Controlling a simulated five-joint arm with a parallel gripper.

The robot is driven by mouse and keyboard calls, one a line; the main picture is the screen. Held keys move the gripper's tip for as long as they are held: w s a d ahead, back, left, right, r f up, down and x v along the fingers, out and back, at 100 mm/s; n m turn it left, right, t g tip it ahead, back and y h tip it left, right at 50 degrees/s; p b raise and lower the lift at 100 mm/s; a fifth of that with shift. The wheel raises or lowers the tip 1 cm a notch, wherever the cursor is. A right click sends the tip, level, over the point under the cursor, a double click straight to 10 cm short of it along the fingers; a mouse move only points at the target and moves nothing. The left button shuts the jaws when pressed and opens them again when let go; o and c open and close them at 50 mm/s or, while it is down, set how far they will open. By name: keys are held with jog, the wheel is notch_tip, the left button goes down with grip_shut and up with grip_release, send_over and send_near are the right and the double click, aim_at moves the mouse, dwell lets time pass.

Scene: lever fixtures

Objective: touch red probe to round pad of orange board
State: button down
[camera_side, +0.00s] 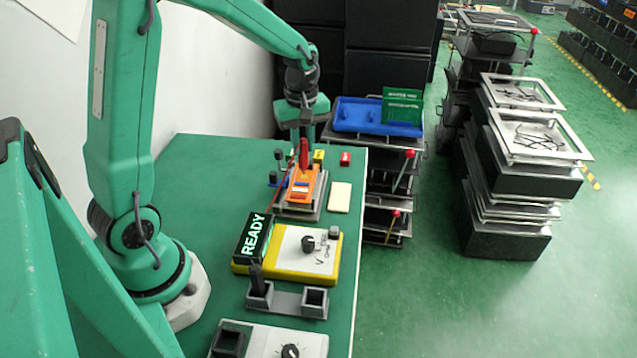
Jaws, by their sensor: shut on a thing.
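My gripper (304,138) points down over the far part of the green table and is shut on the red probe (303,154). The probe is roughly upright, with its lower end at or just above the orange board (300,191). I cannot tell whether its tip touches the board. The orange board lies on a grey fixture (299,213). The round pad cannot be made out at this size; the probe and gripper cover part of the board.
A yellow meter (290,275) with a lit READY display (254,238) stands nearer. A cream block (340,197) and small red (346,158) and yellow (318,156) blocks lie near the board.

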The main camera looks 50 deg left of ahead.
jog(key=shift+f, duration=0.55)
dwell(1.6)
jog(key=shift+r, duration=0.15)
jog(key=shift+r, duration=3.45)
